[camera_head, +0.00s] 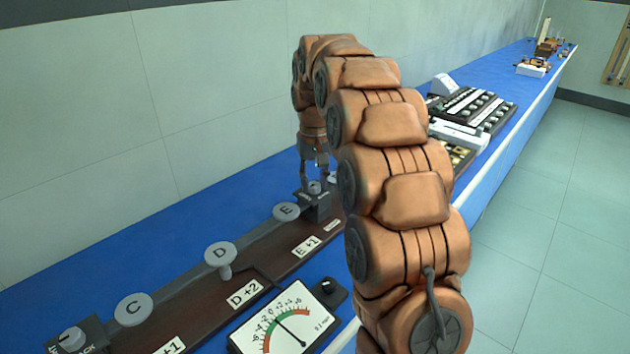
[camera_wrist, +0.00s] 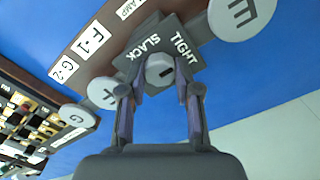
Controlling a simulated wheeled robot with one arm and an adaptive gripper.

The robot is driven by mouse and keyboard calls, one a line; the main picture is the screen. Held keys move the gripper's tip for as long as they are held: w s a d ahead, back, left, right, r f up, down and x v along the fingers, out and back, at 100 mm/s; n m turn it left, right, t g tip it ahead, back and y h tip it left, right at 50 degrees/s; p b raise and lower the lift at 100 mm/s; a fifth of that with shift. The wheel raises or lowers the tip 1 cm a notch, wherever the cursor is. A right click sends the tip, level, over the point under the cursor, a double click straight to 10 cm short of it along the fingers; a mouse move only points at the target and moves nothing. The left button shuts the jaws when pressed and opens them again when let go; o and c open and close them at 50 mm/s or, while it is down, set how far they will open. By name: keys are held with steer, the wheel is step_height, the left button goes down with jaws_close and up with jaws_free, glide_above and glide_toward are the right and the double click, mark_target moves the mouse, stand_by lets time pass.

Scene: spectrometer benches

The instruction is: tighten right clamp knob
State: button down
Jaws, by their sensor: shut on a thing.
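The right clamp knob (camera_wrist: 160,71) is a grey round knob with a dark slot. It sits on a dark clamp block (camera_wrist: 140,50) marked SLACK and TIGHT. My gripper (camera_wrist: 160,88) has one finger at each side of the knob and is shut on it. In the head view my gripper (camera_head: 315,178) reaches down from above onto the knob (camera_head: 314,187), which the fingers partly hide.
Discs D (camera_head: 220,253) and C (camera_head: 133,308) stand along the rail. A left clamp (camera_head: 75,340) is at the lower left. A dial meter (camera_head: 287,322) lies in front. Black racks (camera_head: 475,108) stand farther down the blue bench. My arm hides part of the bench.

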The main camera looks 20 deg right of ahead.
mark_target(314, 185)
steer(key=c, duration=0.8)
jaws_free()
steer(key=shift+r, duration=3.75)
